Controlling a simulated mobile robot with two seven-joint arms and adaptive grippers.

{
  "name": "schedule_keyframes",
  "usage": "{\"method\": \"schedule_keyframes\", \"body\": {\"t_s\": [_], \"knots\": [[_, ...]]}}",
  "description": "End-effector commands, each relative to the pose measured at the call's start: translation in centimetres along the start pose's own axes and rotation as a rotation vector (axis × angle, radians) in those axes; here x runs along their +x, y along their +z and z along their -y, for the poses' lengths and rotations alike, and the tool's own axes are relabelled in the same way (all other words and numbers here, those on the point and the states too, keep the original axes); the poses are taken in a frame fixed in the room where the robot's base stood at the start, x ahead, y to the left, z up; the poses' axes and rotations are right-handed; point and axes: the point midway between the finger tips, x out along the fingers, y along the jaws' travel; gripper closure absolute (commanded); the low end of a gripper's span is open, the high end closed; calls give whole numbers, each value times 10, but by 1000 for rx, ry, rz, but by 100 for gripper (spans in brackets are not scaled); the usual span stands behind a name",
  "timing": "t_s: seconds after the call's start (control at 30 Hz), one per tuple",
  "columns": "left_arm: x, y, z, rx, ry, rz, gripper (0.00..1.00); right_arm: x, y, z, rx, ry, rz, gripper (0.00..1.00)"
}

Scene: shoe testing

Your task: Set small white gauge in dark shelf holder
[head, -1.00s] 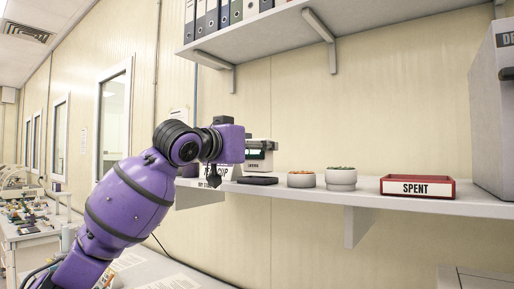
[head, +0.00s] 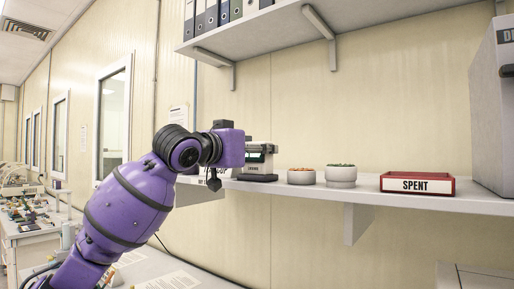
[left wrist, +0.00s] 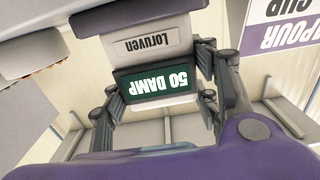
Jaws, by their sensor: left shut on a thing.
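The small white gauge (head: 258,161) is upright at the dark holder (head: 258,178) on the shelf. Its base looks to be on or in the holder, but I cannot tell how fully it sits there. In the left wrist view the gauge (left wrist: 153,40) shows upside down, with "Loruven" and a green "50 DAMP" display. My left gripper (left wrist: 165,65) is shut on the gauge, with a dark finger along each side. My right gripper is out of view.
Right of the holder on the shelf (head: 365,198) are an orange-filled bowl (head: 301,178), a green-topped bowl (head: 341,178), a red "SPENT" tray (head: 417,185) and a large grey box (head: 492,115).

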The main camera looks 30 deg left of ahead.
Motion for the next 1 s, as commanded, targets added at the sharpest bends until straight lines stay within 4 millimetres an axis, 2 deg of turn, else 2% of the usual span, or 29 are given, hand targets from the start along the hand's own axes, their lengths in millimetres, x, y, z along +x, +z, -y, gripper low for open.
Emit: {"method": "schedule_keyframes", "body": {"t_s": [0.33, 0.37, 0.5, 0.87, 1.0], "knots": [[0, 8, 0, 0, 0, -1, 79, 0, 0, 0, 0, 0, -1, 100], [0, 8, 0, 0, 0, -2, 41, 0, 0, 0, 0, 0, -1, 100], [0, 8, 0, 0, 0, -2, 23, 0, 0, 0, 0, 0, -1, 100], [-2, 8, 0, 0, 0, 0, 23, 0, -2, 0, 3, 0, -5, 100], [-16, 8, 1, 2, -2, -1, 23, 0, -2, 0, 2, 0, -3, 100]]}}
